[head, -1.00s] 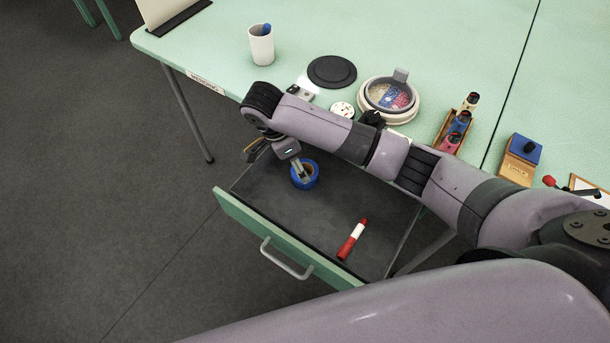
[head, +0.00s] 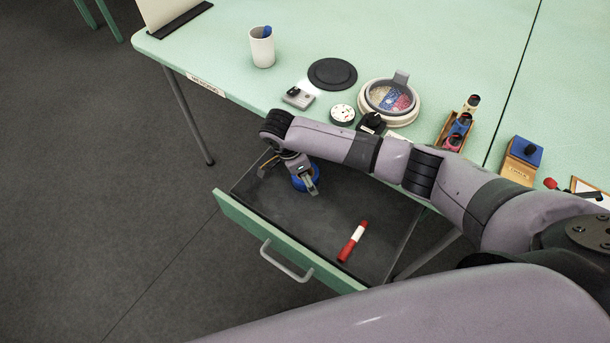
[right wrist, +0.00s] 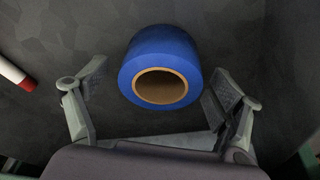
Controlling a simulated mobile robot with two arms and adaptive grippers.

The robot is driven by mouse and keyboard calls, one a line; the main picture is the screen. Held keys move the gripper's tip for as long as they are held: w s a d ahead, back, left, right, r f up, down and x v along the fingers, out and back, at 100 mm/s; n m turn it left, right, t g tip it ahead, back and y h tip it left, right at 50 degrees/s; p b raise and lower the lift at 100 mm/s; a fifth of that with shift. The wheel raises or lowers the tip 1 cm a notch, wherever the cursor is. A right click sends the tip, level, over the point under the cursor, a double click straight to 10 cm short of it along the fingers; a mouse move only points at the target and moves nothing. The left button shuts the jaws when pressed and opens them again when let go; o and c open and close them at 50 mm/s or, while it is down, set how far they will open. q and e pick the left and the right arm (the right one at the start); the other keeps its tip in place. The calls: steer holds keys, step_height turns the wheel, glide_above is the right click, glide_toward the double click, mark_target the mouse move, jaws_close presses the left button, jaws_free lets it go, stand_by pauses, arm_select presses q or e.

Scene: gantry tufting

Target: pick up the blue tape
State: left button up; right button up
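The blue tape (head: 297,185) is a roll lying in the open drawer (head: 285,213), near its back, partly hidden in the head view by my right gripper (head: 311,188). In the right wrist view the blue tape (right wrist: 160,52) shows its brown core, just ahead of and between the fingers. My right gripper (right wrist: 160,88) is open, its two fingers spread on either side of the roll. The right finger looks close to the roll; I cannot tell if it touches. My left gripper is not in view.
A red and white marker (head: 352,241) lies in the drawer, right of the tape. The green table (head: 230,45) stands behind, holding a white cup (head: 262,48), a black disc (head: 332,74) and a round container (head: 390,98). The drawer's front part is bare.

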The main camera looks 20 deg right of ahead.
steer(key=c, duration=1.2)
steer(key=shift+r, duration=0.15)
